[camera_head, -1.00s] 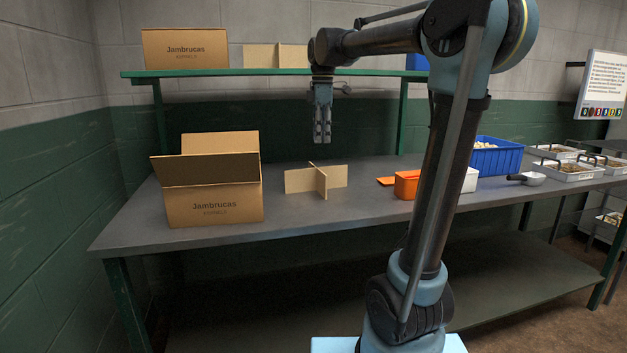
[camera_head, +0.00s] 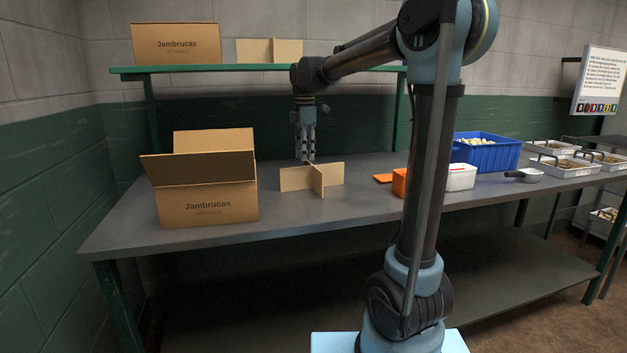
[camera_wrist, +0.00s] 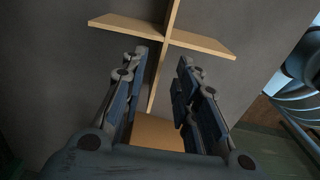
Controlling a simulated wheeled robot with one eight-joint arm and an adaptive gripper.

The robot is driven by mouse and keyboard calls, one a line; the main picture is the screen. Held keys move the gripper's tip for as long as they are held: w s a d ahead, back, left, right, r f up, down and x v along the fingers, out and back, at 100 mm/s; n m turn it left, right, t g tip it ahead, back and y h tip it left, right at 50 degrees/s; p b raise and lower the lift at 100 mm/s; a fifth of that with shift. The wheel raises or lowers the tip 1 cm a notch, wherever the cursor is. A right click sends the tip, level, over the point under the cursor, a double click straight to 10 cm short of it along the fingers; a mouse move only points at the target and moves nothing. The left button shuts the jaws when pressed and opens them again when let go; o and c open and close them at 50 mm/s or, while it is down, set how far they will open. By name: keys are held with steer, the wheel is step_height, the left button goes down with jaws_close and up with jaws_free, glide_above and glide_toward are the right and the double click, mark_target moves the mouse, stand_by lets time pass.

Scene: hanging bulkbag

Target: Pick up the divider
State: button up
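The divider (camera_head: 298,178) is a cross of tan cardboard panels standing upright on the grey table, right of the open box. My gripper (camera_head: 308,158) points down just above and behind the divider's middle in the head view. In the wrist view my gripper (camera_wrist: 165,75) is open, with its fingers apart and nothing held. The divider (camera_wrist: 205,44) lies ahead of the fingertips there, and one panel runs down between the fingers. I cannot tell whether a finger touches it. Another tan surface (camera_wrist: 157,132) shows low between the fingers.
An open Jambrucas box (camera_head: 208,204) stands on the table's left. A closed box (camera_head: 176,43) and another divider (camera_head: 288,50) sit on the green shelf (camera_head: 230,68). An orange bin (camera_head: 399,182), a white bin (camera_head: 461,178) and a blue crate (camera_head: 487,156) stand to the right.

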glide_above(305, 189)
steer(key=shift+w+f, duration=0.2)
steer(key=shift+f, duration=3.35)
steer(key=shift+c, duration=0.5)
jaws_close()
